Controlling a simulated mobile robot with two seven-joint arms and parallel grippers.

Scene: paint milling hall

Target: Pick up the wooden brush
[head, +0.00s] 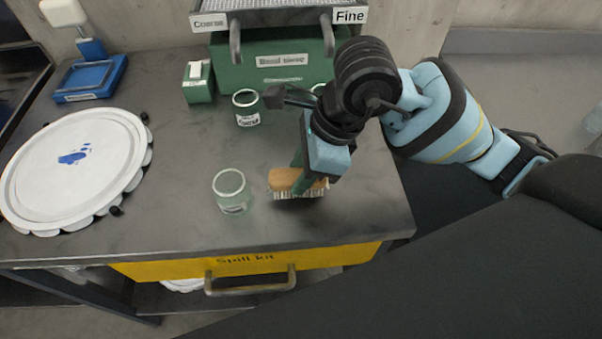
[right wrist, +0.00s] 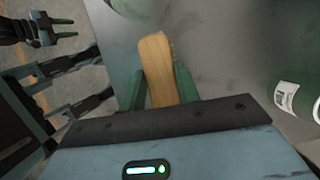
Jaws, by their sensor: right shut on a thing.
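The wooden brush (head: 283,179) has a tan wooden back and pale bristles pointing down. It is at the front right of the grey bench top, just right of an empty glass jar (head: 232,192). My right gripper (head: 308,178) comes down over its right part and is shut on it. In the right wrist view the wooden back (right wrist: 157,65) lies between the green fingers (right wrist: 160,88). I cannot tell whether the bristles touch the bench. My left gripper (right wrist: 62,27) shows only in the right wrist view, apart from the brush, its fingers spread and empty.
A labelled jar (head: 246,108) and a green box (head: 199,83) stand behind. A larger green container (head: 262,66) is under the sieve rack (head: 275,17). A white lid with blue paint (head: 105,150) lies left. The yellow spill kit drawer (head: 160,270) is below the front edge.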

